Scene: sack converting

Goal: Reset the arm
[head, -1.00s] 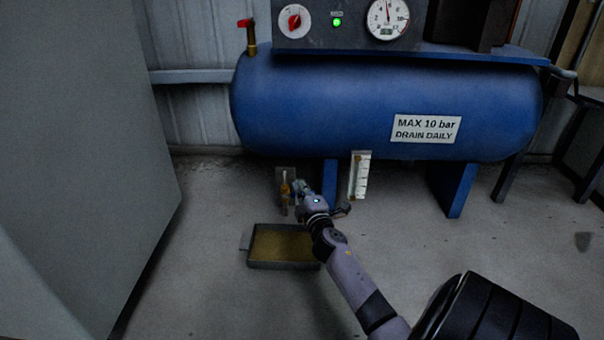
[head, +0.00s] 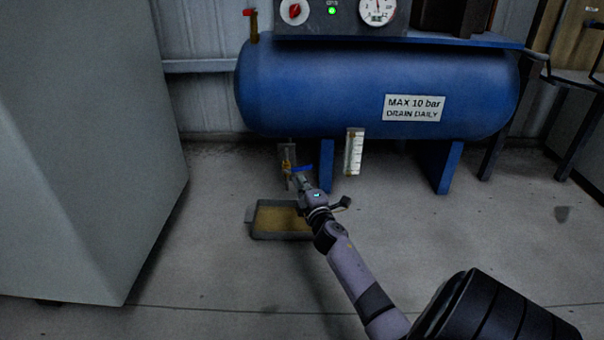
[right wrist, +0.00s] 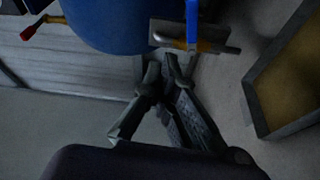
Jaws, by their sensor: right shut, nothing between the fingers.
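My right arm reaches from the lower right in the head view. Its gripper (head: 300,181) is at the drain valve (head: 288,163) under the blue tank (head: 380,90). The right wrist view shows the gripper (right wrist: 165,68) shut and empty, with its fingertips just short of the valve's brass body (right wrist: 215,46). The valve's blue handle (head: 299,170) shows beside the fingertips, and it also shows in the wrist view (right wrist: 192,20). I cannot tell whether the fingers touch the valve. My left gripper is out of view.
A shallow tray (head: 283,236) with yellowish-brown contents lies on the floor below the valve. A level gauge (head: 354,152) hangs to the right of the valve. A large grey cabinet (head: 90,150) stands at the left. The floor at the front is clear.

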